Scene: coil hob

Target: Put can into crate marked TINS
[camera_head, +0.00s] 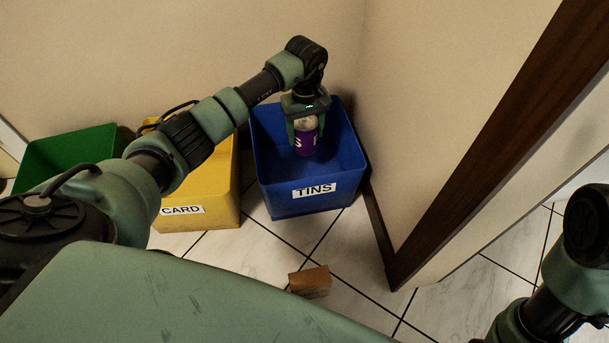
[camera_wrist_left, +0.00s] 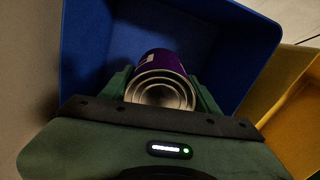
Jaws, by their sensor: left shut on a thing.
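The blue crate (camera_head: 313,198) with a white TINS label stands in the corner by the wall. My left gripper (camera_head: 305,122) is shut on a purple can (camera_head: 306,143) and holds it upright over the crate's opening. The can's lower part appears inside or in front of the crate's interior; I cannot tell whether it touches the floor of the crate. In the left wrist view the can (camera_wrist_left: 163,67) sits between both fingers, its metal end towards the camera, with the blue crate wall (camera_wrist_left: 85,45) around it. My right gripper is out of view; only part of my right arm shows.
A yellow crate (camera_head: 221,205) labelled CARD stands left of the blue one, and a green crate (camera_head: 72,152) is further left. A small brown block (camera_head: 310,282) lies on the tiled floor in front. A wall edge with dark trim (camera_head: 480,145) rises right of the blue crate.

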